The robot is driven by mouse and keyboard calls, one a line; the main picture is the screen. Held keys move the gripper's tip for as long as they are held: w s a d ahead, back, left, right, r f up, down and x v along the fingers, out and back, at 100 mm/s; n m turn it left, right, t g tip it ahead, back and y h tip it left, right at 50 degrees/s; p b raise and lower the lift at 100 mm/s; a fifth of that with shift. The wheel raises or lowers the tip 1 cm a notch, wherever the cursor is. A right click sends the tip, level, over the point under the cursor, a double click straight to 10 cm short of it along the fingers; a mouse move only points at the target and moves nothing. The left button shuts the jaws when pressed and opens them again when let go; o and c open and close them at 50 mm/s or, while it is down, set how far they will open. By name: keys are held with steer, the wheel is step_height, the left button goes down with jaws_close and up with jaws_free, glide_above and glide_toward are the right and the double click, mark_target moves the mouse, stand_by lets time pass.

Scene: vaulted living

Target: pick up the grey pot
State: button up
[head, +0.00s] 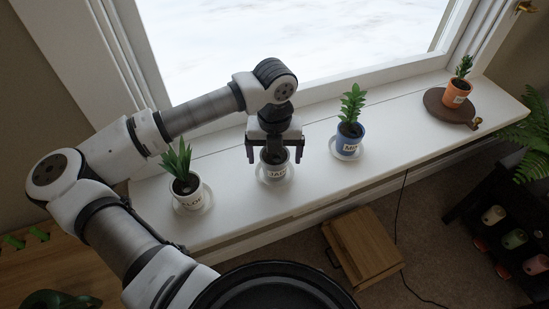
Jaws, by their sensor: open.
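The grey pot (277,172) stands upright on a pale saucer (262,177) on the white windowsill, with a partly readable label on its front. My gripper (274,158) is right over it, pointing down, its fingers open. One finger shows on the left of the pot and one on the right; I cannot tell whether either touches it. The hand covers the top of the pot and whatever grows in it.
A white pot with a spiky plant (186,192) stands left of it. A blue pot with a leafy plant (348,139) stands right. An orange pot (458,93) sits on a round brown board (437,107) at far right. The window (300,45) lies behind the sill.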

steer(key=shift+f, duration=0.55)
steer(key=c, duration=1.3)
steer(key=shift+r, duration=0.1)
